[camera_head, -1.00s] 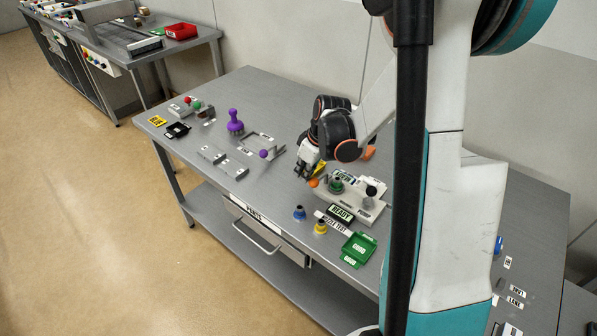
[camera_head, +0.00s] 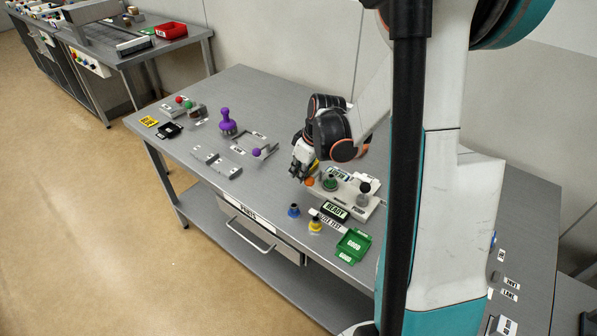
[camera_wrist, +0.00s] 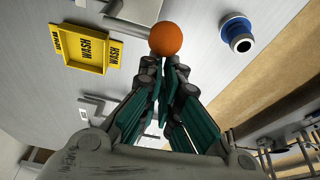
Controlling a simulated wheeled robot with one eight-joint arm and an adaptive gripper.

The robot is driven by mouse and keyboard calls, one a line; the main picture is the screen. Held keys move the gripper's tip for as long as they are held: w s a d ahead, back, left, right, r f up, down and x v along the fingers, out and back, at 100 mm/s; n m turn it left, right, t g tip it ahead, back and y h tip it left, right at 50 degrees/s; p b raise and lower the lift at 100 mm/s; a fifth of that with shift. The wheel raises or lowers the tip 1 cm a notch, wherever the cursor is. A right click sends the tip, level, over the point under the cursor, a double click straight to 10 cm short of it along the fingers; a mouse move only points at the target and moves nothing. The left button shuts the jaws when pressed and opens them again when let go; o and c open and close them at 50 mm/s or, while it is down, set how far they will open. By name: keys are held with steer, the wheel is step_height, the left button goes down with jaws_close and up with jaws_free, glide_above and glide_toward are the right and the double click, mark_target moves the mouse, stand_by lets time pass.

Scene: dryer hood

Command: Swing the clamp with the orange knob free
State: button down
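The orange knob (camera_head: 309,182) is a small ball at the left end of the pale fixture (camera_head: 352,205) on the bench. My gripper (camera_head: 295,174) is low over the bench, just left of the knob in the head view. In the wrist view the orange knob (camera_wrist: 166,39) is directly beyond my fingertips (camera_wrist: 166,64). The fingers converge with almost no gap, and the knob is not between them. I cannot tell whether the tips touch it. The clamp arm under the knob is mostly hidden.
A green knob (camera_head: 330,183) and a black knob (camera_head: 364,187) stand on the fixture. Blue (camera_head: 293,210) and yellow (camera_head: 315,224) knobs and a green tray (camera_head: 353,244) are in front. A yellow tray (camera_wrist: 86,50) lies left in the wrist view. A purple knob (camera_head: 256,153) stands further left.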

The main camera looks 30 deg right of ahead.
steer(key=shift+w+a+f+b, duration=0.2)
steer(key=shift+w+a, duration=0.2)
steer(key=shift+w, duration=0.15)
steer(key=shift+w+a+f+b, duration=0.1)
steer(key=shift+w+a+f, duration=0.1)
steer(key=shift+w+a, duration=0.25)
steer(key=shift+w+r+p, duration=0.35)
steer(key=shift+w+r, duration=0.15)
steer(key=shift+r, duration=0.15)
steer(key=p+v, duration=0.3)
steer(key=v, duration=0.5)
steer(key=shift+d+r, duration=0.15)
steer(key=shift+r, duration=0.2)
steer(key=shift+s, duration=0.1)
